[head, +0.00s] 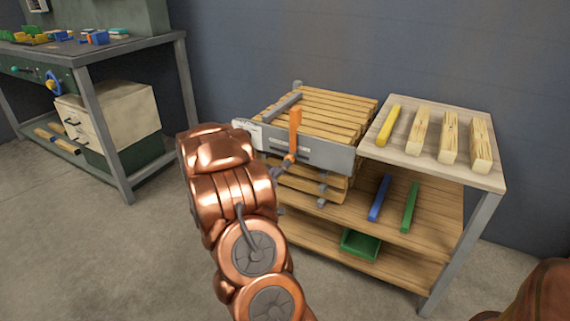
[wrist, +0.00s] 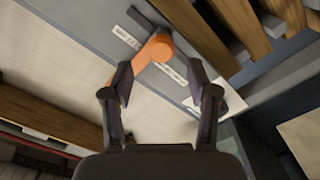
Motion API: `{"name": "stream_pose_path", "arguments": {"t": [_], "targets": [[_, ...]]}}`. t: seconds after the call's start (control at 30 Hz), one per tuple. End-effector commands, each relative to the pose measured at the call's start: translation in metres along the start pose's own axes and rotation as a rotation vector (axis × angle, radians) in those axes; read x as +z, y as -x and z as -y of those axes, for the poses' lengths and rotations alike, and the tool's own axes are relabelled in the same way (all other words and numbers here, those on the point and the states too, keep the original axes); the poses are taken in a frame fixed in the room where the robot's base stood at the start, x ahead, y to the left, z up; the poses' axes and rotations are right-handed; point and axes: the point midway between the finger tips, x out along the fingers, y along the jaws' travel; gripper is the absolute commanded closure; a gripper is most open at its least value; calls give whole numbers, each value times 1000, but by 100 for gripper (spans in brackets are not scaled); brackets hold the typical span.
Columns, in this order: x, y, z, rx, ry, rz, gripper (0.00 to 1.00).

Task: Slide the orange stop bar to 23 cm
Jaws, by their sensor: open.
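The orange stop bar (head: 295,128) stands upright at the front of the slatted wooden bench top, against the grey front rail (head: 325,152). In the wrist view the orange stop bar (wrist: 154,48) shows as an orange piece with a round end beside pale label strips. My gripper (wrist: 162,78) is open, with its dark fingers on either side of the bar's near part and the bar's end just ahead of the gap. I cannot tell whether the fingers touch it. Marks on the label strips are too small to read.
A side table (head: 405,150) to the right holds a yellow bar (head: 389,125) and several wooden blocks. Blue (head: 379,198) and green (head: 410,206) bars and a green bin (head: 360,244) are on the shelves below. A workbench with drawers (head: 108,115) stands at left; open floor lies between.

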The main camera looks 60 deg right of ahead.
Motion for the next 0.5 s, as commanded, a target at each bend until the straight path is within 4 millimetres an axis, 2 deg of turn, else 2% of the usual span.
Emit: {"name": "stream_pose_path", "arguments": {"t": [0.03, 0.2, 0.5], "targets": [[0, 10, 1, -5, 1, 0, 41], [0, 35, 2, -5, 0, 0, 41], [2, 61, 1, -3, 2, 3, 41]]}}
